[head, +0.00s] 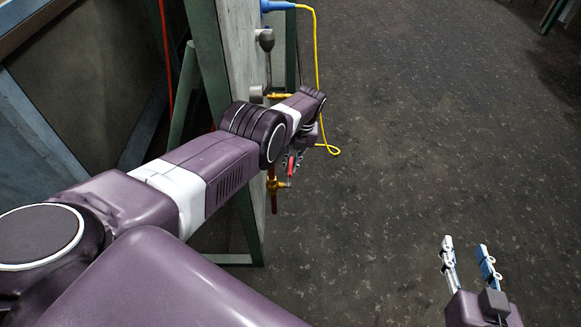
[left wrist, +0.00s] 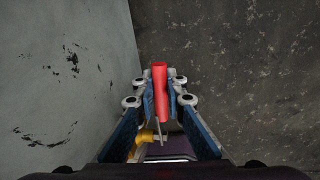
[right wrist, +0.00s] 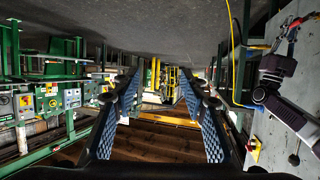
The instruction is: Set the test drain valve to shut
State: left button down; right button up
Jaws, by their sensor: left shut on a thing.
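The test drain valve (head: 276,184) is a brass body on a pipe at the edge of the pale panel. Its red handle (head: 291,165) shows just below my left gripper (head: 296,156). In the left wrist view the red handle (left wrist: 160,92) stands between the two blue-padded fingers, which are shut on it. A bit of brass (left wrist: 145,135) shows below, mostly hidden by the fingers. Whether the handle is along or across the pipe is hard to tell. My right gripper (head: 466,247) is open and empty over the floor, far from the valve.
The pale panel (head: 241,60) stands in a green frame (head: 253,225). Above the valve are a grey ball-ended lever (head: 266,40) and a blue plug (head: 278,5) with a yellow cable (head: 317,70) hanging to the floor. The dark floor (head: 420,130) at right is clear.

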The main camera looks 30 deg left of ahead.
pick_arm(q)
jog(key=shift+w+a+r, duration=0.1)
jog(key=shift+a+r, duration=0.05)
jog(key=shift+a, duration=0.05)
pick_arm(e)
jog(key=shift+w+a+r+t, duration=0.1)
jog(key=shift+w+r+t, duration=0.05)
jog(key=shift+r, duration=0.25)
jog(key=shift+w+a+r+t, duration=0.1)
jog(key=shift+r+t, duration=0.05)
jog(key=shift+r, duration=0.2)
pick_arm(q)
jog(key=c, duration=2)
grip_release()
jog(key=shift+o, duration=0.2)
jog(key=shift+d, duration=0.15)
